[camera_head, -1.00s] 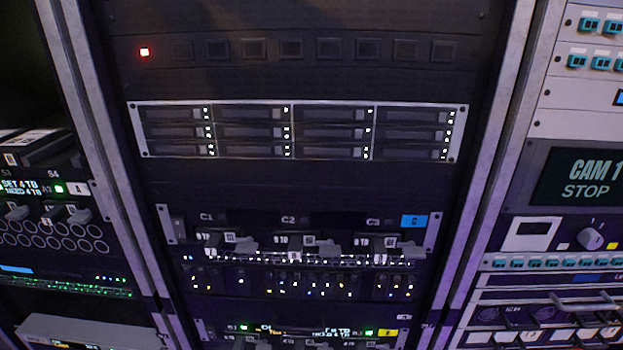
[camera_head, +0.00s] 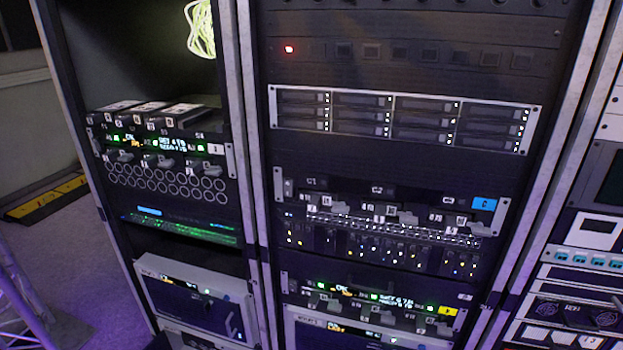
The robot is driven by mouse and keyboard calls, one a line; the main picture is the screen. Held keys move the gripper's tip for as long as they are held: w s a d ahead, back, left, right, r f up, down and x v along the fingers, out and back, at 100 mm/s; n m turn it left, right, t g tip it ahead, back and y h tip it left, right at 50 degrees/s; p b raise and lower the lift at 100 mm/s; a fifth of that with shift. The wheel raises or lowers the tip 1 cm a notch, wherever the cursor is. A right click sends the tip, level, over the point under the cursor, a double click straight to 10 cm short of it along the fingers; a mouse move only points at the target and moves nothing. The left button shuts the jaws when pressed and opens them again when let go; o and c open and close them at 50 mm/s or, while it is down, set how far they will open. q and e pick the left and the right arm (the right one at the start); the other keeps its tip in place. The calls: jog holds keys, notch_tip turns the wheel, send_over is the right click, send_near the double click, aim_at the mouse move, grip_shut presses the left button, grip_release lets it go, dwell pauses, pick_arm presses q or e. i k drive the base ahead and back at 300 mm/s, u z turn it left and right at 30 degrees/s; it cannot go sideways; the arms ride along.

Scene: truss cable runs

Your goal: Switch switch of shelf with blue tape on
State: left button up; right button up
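In the head view, a shelf unit with a blue label marked C (camera_head: 484,204) sits in the middle rack, below the drive array. A row of grey levers (camera_head: 408,217) and small white lights runs along its front. Its labels C1, C2 and C3 show above the levers. The unit's own display looks dark. Another shelf unit with a yellow tag (camera_head: 446,311) and lit green text sits below it. A unit in the left rack has a white tag (camera_head: 215,149) and lit green text. A plain blue strip (camera_head: 149,211) shows under its round ports. Neither gripper is in view.
A drive array (camera_head: 400,115) and a panel with a red light (camera_head: 289,49) sit higher in the middle rack. Pale coiled cable (camera_head: 201,28) hangs at the upper left. A metal truss (camera_head: 20,295) and a yellow-black floor ramp (camera_head: 48,200) stand at the left.

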aim_at(288, 184)
jog(key=u, duration=0.65)
jog(key=i, duration=1.05)
jog(key=z, duration=1.75)
